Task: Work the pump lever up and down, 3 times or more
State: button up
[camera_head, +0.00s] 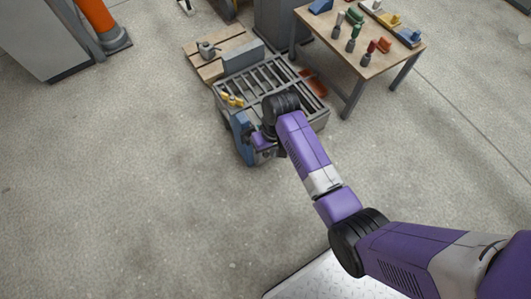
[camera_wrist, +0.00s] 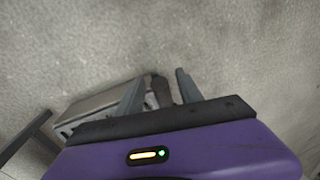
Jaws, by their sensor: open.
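In the head view a blue unit (camera_head: 242,138), which looks like the pump housing, stands at the front left corner of a grey slatted panel mould (camera_head: 266,82). My gripper is at that corner, mostly hidden behind my own purple and black arm. In the wrist view my gripper (camera_wrist: 159,80) is open, its two grey fingers apart. A dark upright piece (camera_wrist: 162,92), possibly the pump lever's end, shows between the fingers. I cannot tell whether they touch it. The lever is not clearly visible in the head view.
Yellow pieces (camera_head: 232,100) lie on the mould's left edge. A wooden pallet (camera_head: 205,68) lies behind it. A wooden table (camera_head: 368,62) with coloured tools stands at the back right. The floor left of the mould is clear.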

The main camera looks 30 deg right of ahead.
grip_shut()
dwell(1.4)
